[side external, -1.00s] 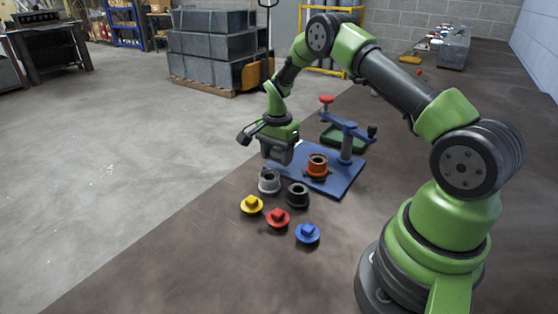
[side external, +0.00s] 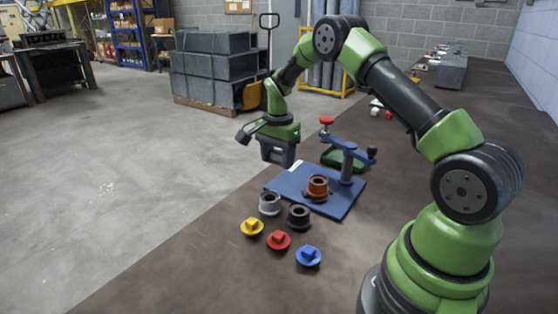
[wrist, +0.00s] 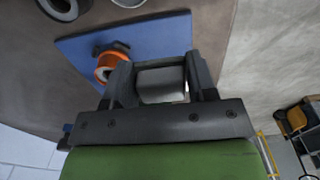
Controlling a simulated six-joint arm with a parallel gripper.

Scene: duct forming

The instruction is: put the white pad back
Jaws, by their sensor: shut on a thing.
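My gripper (side external: 278,160) is above the left far part of the blue base plate (side external: 340,208), pointing down. In the wrist view my gripper (wrist: 160,80) is shut on a pale grey-white block, the white pad (wrist: 162,84), which sits between its fingers. An orange flanged ring (side external: 317,186) stands on the plate, also seen in the wrist view (wrist: 106,66).
A blue clamp arm with a red knob (side external: 326,121) stands on the plate's far side. Grey (side external: 270,204) and black (side external: 299,216) rings and yellow (side external: 251,227), red (side external: 278,240) and blue (side external: 308,256) caps lie in front of the plate. The table's near left is clear.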

